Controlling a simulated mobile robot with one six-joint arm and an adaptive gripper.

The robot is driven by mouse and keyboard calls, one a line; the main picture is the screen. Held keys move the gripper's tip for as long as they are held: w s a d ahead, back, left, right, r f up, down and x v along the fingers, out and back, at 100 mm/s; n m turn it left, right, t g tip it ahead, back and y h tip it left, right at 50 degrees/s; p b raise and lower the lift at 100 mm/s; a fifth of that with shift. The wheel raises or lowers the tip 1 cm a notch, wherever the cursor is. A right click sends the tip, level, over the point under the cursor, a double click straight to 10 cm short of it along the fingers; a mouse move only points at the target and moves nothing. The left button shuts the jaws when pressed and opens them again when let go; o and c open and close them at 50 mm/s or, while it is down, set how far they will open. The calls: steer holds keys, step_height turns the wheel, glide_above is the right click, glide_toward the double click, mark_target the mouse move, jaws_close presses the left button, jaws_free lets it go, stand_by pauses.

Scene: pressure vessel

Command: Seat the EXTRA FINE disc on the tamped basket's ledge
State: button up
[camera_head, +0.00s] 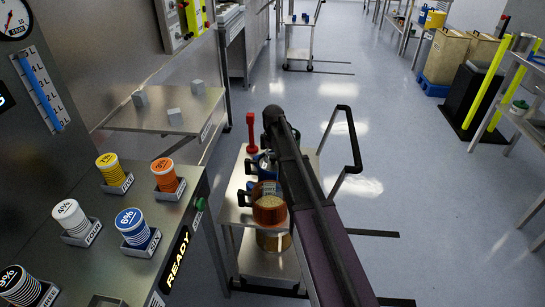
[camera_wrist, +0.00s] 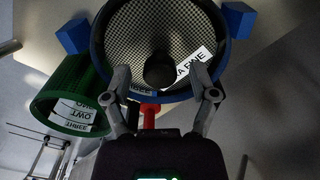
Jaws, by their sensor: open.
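In the wrist view a round mesh disc (camera_wrist: 130,35) with a blue rim carries a white label (camera_wrist: 190,65) whose visible part reads "A FINE". A dark knob (camera_wrist: 160,72) stands at its middle. My gripper (camera_wrist: 162,75) is open, its fingers apart on either side of the knob, over the disc's lower part. No contact can be made out. In the head view a copper-coloured pot (camera_head: 269,207) with pale grainy contents stands on the cart; I cannot tell whether this is the tamped basket. My arm hides part of the cart top and my gripper there.
Blue blocks (camera_wrist: 72,36) flank the disc. A green cylinder (camera_wrist: 75,88) with upside-down lettering lies at its left. A red tool (camera_head: 251,132) stands on the cart (camera_head: 228,205). Several labelled canisters (camera_head: 69,215) stand on the left bench. Open floor lies right.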

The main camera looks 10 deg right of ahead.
mark_target(273, 156)
step_height(273, 156, up, 12)
steer(key=p, duration=1.1)
steer(key=shift+p, duration=0.3)
stand_by(0.4)
steer(key=s+m, duration=0.4)
steer(key=s, duration=2.5)
steer(key=shift+a+m, duration=0.15)
steer(key=shift+m, duration=0.25)
steer(key=shift+s, duration=0.1)
steer(key=shift+r+p, duration=1.8)
steer(key=shift+p, duration=0.05)
